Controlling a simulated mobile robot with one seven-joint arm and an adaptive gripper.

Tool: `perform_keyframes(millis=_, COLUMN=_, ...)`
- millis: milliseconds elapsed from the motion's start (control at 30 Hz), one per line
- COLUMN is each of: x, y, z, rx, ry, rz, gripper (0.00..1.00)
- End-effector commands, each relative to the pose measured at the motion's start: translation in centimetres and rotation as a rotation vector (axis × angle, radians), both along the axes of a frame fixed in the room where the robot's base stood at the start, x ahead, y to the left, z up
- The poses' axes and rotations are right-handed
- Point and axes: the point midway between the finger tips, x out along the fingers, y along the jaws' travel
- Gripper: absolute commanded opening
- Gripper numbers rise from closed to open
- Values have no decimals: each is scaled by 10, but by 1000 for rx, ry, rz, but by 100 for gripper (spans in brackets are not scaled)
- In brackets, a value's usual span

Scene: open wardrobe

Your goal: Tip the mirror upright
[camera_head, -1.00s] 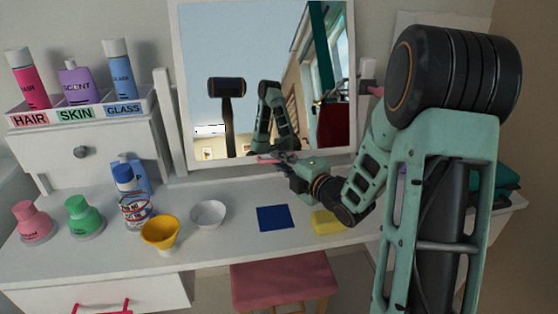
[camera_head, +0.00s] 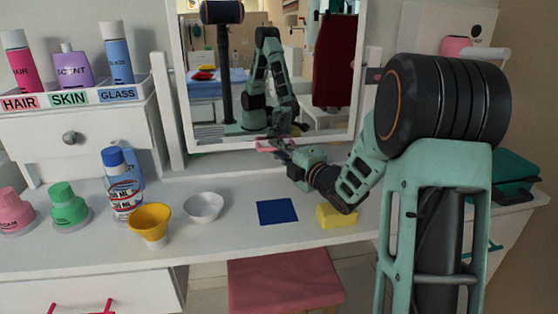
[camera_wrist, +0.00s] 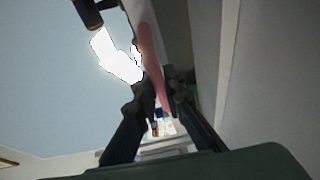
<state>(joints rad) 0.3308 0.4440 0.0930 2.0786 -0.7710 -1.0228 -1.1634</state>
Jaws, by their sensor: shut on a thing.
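The mirror (camera_head: 270,60) has a white frame and hangs between two white posts at the back of the dressing table in the head view. It looks near upright and reflects the room and my arm. My gripper (camera_head: 272,146) is at the bottom edge of the mirror, shut on a pink strip there. In the wrist view the pink strip (camera_wrist: 152,60) runs between the fingers of my gripper (camera_wrist: 157,90). The fingertips partly hide how the strip joins the frame.
Labelled bottles stand in a tray (camera_head: 70,97) at left. A pink stool (camera_head: 284,286) is in front.

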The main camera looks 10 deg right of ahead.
Motion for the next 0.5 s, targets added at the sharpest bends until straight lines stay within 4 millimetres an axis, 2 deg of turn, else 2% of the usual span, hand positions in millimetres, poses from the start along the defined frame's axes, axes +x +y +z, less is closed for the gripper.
perform_keyframes(millis=133, x=7, y=-1, z=-3, rx=0, ry=0, rz=-2, gripper=0)
perform_keyframes(millis=433, x=7, y=-1, z=-2, rx=0, ry=1, rz=-2, gripper=0)
perform_keyframes(millis=467, x=7, y=-1, z=-2, rx=0, ry=1, rz=-2, gripper=12)
perform_keyframes(millis=500, x=7, y=-1, z=-2, rx=0, ry=1, rz=-2, gripper=17)
